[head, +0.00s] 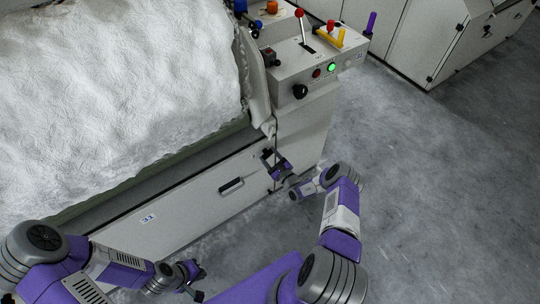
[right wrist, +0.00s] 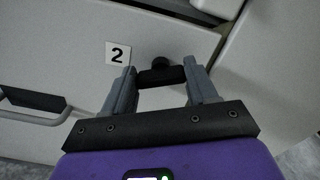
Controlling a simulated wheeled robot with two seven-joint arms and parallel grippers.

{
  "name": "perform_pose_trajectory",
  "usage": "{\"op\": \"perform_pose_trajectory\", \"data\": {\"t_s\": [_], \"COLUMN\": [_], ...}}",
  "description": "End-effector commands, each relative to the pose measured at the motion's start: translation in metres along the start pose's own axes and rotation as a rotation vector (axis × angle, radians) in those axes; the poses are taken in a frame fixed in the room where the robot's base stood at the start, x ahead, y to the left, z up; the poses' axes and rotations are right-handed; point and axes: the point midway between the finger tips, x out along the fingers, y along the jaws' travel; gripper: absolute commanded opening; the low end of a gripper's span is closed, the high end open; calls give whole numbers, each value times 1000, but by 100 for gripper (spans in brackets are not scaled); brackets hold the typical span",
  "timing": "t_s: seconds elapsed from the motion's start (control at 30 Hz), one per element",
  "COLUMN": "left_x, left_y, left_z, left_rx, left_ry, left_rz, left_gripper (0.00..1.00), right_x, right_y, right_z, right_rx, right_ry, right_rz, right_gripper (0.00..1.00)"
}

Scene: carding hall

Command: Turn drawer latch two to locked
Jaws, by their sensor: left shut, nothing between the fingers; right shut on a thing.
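Drawer latch two (right wrist: 160,74) is a small black turning piece with a round knob, mounted on the pale panel just right of a white plate marked 2 (right wrist: 118,54) in the right wrist view. My right gripper (right wrist: 161,76) is shut on this latch, with a grey finger at each side of it. In the head view my right gripper (head: 271,160) is at the right end of the drawer front (head: 190,202) and largely covers the latch. I cannot tell the latch's locked side from its marks. My left gripper (head: 196,284) is shut and empty, low in front of the machine.
Above is a control box (head: 300,65) with levers, a black knob (head: 300,91) and a lit green button (head: 332,67). White fibre (head: 110,100) fills the machine's top. Floor to the right is clear.

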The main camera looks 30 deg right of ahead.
Motion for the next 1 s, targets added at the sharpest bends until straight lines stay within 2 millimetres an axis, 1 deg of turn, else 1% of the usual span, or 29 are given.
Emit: {"op": "perform_pose_trajectory", "data": {"t_s": [0.03,0.7,1.0], "left_x": [-4,-33,-43], "left_y": [2,12,16], "left_z": [0,1,2], "left_rx": [0,0,0], "left_ry": [0,0,0], "left_rz": [0,0,0], "left_gripper": [0,0,0], "right_x": [-1,-1,-1], "right_y": [0,2,3], "right_z": [1,0,-2], "right_rx": [-42,-679,-930], "right_ry": [2,3,3], "right_rz": [1,0,1], "right_gripper": [27,27,27]}}
